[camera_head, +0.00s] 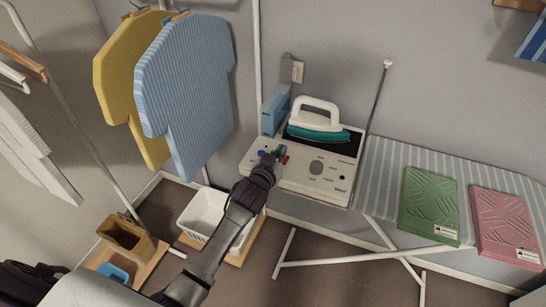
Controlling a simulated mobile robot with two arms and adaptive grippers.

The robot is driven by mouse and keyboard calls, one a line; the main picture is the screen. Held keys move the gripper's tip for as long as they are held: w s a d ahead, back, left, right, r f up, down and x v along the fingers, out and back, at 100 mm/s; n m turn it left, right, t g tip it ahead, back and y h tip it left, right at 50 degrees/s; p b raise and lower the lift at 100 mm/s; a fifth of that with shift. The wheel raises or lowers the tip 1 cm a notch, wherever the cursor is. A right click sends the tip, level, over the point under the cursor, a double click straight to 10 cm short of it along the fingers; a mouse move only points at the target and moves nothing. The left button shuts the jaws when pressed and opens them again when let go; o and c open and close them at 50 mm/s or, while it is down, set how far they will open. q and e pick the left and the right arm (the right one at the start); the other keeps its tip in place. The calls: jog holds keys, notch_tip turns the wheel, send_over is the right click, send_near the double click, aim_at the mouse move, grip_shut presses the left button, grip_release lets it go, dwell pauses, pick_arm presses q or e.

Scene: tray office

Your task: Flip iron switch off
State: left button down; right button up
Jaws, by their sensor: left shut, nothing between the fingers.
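The iron (316,113), white with a teal base, rests on a dark pad on top of its white station (325,186). The station's sloped front panel carries a round grey dial, small buttons and printed marks. A small red part (285,160) and a small blue part (261,153) show beside my fingers; either could be a switch, and I cannot tell its position. My left gripper (277,153) is shut and empty at the left part of the panel. I cannot tell whether it touches the panel, and it hides some of it. My right gripper is not in view.
The station stands on a striped ironing board (386,178) with white legs. A green folded item (428,205) and a pink one (503,226) lie to the right. Yellow (125,80) and blue (188,95) shirts hang at left. A white basket (205,213) stands below. A wall outlet (297,71) is behind.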

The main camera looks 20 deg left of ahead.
pick_arm(q)
jog(key=s+r, duration=0.2)
jog(key=s, duration=0.4)
jog(key=shift+a+r+b, duration=0.15)
jog(key=shift+r+b, duration=0.1)
jog(key=shift+b, duration=0.1)
jog(key=shift+s, duration=0.1)
jog(key=s+f+g, duration=0.3)
jog(key=s+f, duration=0.2)
jog(key=f, duration=0.7)
jog(key=s+f+m+g, duration=0.15)
jog(key=s+f, duration=0.35)
jog(key=f, duration=0.6)
jog(key=s+f+g, duration=0.3)
jog(key=s+f, duration=0.3)
jog(key=f, duration=0.6)
jog(key=s+a+f+g, duration=0.1)
jog(key=s+f+g, duration=0.1)
jog(key=s+f, duration=0.4)
jog(key=s+a+f+g, duration=0.1)
jog(key=s+f+g, duration=0.2)
jog(key=s, duration=1.4)
jog(key=s+a+f+g+b, duration=0.1)
jog(key=s+f+g, duration=0.1)
jog(key=s+f, duration=0.7)
jog(key=s, duration=0.3)
jog(key=shift+f+y, duration=0.25)
jog(key=shift+y, duration=0.05)
